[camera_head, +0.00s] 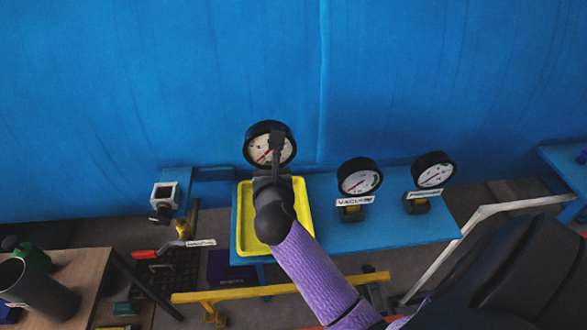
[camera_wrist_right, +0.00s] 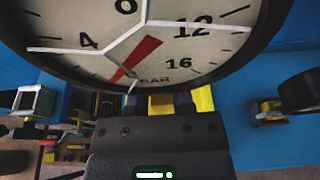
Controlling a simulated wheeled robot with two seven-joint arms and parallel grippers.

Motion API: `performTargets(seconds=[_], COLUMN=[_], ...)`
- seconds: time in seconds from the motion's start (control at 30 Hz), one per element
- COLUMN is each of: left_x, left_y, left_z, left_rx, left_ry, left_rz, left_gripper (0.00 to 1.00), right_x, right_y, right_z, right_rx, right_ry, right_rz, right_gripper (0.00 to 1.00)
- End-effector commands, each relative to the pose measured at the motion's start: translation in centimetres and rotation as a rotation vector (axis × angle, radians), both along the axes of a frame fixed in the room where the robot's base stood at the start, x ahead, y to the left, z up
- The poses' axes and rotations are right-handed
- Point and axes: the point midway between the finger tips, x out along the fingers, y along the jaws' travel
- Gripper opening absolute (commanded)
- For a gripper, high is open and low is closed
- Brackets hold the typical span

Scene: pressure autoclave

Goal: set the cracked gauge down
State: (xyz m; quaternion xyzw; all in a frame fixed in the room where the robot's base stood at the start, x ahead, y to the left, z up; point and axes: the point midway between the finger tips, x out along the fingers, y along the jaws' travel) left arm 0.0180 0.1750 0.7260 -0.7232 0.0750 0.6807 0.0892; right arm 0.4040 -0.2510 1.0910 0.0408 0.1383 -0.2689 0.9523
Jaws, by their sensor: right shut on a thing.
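The cracked gauge (camera_head: 263,150) is a round black-rimmed dial with a white face and a red needle. In the wrist view, its face (camera_wrist_right: 190,45) fills the top, with pale crack lines across it. My right gripper (camera_head: 274,168) is shut on the gauge and holds it upright over the far part of the yellow tray (camera_head: 245,218). The tray lies on a blue bench (camera_head: 400,228). My gripper and wrist hide the gauge's lower part and much of the tray, so I cannot tell whether the gauge touches it. My left gripper is not in view.
Two more gauges stand on the bench to the right, one labelled VACUUM (camera_head: 359,178) and another (camera_head: 433,170). At left are an empty square fitting (camera_head: 165,195) and a red-handled valve (camera_head: 147,254). A yellow rail (camera_head: 225,294) runs in front of the bench.

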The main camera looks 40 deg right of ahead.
Motion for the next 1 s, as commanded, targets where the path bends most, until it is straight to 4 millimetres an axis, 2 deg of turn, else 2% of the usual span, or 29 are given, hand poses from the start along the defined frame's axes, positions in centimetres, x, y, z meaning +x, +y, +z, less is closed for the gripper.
performTargets(seconds=[0.03, 0.13, 0.37, 0.47, 0.83, 0.87, 1.0], left_x=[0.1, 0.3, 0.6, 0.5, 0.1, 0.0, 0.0], left_y=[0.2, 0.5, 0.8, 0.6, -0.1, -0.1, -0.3], left_z=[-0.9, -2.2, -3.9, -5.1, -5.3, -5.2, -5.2], left_rx=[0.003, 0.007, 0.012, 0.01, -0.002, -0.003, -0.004], left_ry=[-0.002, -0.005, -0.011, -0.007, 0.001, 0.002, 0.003], left_rz=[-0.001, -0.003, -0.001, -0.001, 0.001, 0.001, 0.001], left_gripper=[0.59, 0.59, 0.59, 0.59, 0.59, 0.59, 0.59], right_x=[0.0, 0.0, 0.0, 0.0, 0.0, 0.0, 0.0], right_y=[0.0, 0.0, 0.0, 0.0, 0.0, 0.1, 0.1], right_z=[-1.5, -4.2, -7.6, -9.6, -10.0, -10.1, -10.0], right_rx=[0.001, 0.0, -0.001, 0.0, 0.001, 0.002, 0.002], right_ry=[0.004, 0.005, 0.003, 0.004, 0.001, 0.003, 0.003], right_rz=[-0.001, -0.001, 0.001, 0.001, 0.0, 0.0, 0.0], right_gripper=[0.0, 0.0, 0.0, 0.0, 0.0, 0.33, 0.63])
